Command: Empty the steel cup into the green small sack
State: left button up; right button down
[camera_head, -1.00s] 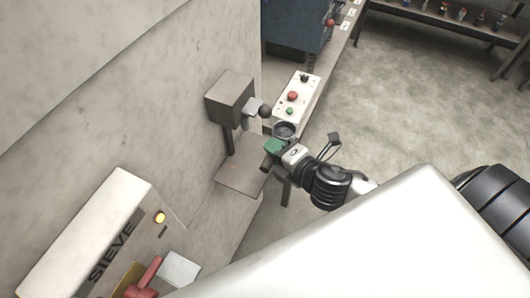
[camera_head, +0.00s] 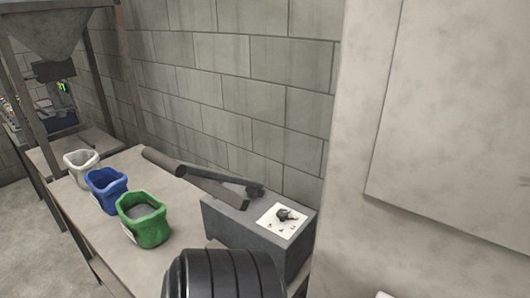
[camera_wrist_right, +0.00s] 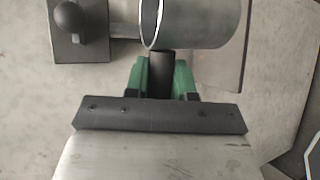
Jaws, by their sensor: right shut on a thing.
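The green small sack (camera_head: 146,222) stands open on the bench in the head view, with grey material visible inside. My right gripper (camera_wrist_right: 163,80) shows in the right wrist view, its green fingers shut on the dark handle of the steel cup (camera_wrist_right: 205,22). The cup is a shiny cylinder just beyond the fingertips, its rim toward the left of that picture. Its contents are hidden from this angle. The head view does not show the cup or either gripper.
A blue sack (camera_head: 106,190) and a white sack (camera_head: 82,166) stand in a row behind the green one on the bench (camera_head: 95,232). A grey box (camera_head: 255,245) with a control plate and dark cylindrical bars lie right of the sacks. A hopper (camera_head: 55,30) stands at far left.

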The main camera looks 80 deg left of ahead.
aim_at(141, 217)
jog(key=k, duration=1)
jog(key=k+u, duration=0.1)
jog(key=u, duration=0.6)
jog(key=k+j+u, duration=0.1)
jog(key=u, duration=1.5)
jog(key=i+u, duration=0.2)
jog(key=u, duration=0.15)
jog(key=i+l+u, duration=0.15)
jog(key=u, duration=0.2)
jog(key=i+j, duration=0.15)
jog(key=i, duration=0.35)
